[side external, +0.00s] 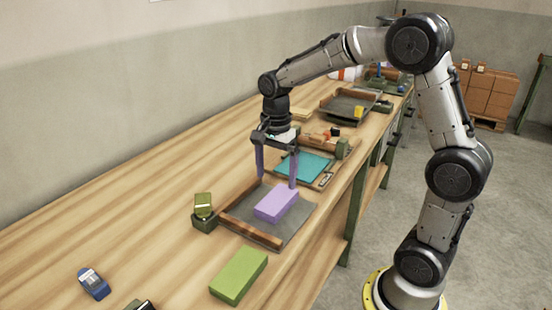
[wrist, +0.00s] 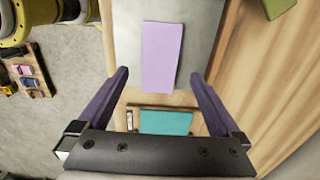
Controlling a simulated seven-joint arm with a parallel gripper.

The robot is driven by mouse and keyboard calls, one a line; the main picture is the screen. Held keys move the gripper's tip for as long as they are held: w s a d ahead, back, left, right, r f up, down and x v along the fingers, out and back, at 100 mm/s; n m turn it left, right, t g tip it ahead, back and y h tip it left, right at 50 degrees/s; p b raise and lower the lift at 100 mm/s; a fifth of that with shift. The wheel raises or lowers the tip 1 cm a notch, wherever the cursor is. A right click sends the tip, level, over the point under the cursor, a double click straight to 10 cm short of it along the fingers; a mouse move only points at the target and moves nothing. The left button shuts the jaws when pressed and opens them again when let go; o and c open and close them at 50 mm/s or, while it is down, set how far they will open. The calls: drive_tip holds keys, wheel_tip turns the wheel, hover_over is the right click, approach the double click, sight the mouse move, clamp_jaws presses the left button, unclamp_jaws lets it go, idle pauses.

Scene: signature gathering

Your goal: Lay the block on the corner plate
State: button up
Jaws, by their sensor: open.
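A lilac block (side external: 276,204) lies flat on a grey plate (side external: 292,229) with brown wooden rails along two sides that meet at a corner. The block sits towards the plate's right side, apart from the rails. It also shows in the wrist view (wrist: 161,52) on the grey surface. My gripper (side external: 277,183) has two purple fingers, spread wide and empty. It hangs above the far part of the plate, just beyond the block. In the wrist view my gripper (wrist: 160,75) has its fingertips apart on either side of the block's near end, with clear gaps.
A green block (side external: 239,275) lies in front of the plate, and a small dark stand with a green top (side external: 204,210) stands left. A teal mat (side external: 304,167) lies behind. A blue device (side external: 94,284) is at front left. The bench's left side is mostly clear.

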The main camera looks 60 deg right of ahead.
drive_tip(key=s+a+r+n+t, duration=0.3)
drive_tip(key=s+a+r+n, duration=0.2)
drive_tip(key=s+r+n, duration=0.5)
drive_tip(key=s+a+f+n+t, duration=0.2)
drive_tip(key=s+f+n, duration=0.1)
drive_tip(key=s+n, duration=0.5)
drive_tip(key=shift+s+f+t, duration=0.15)
drive_tip(key=shift+s+t, duration=0.15)
drive_tip(key=shift+s, duration=0.5)
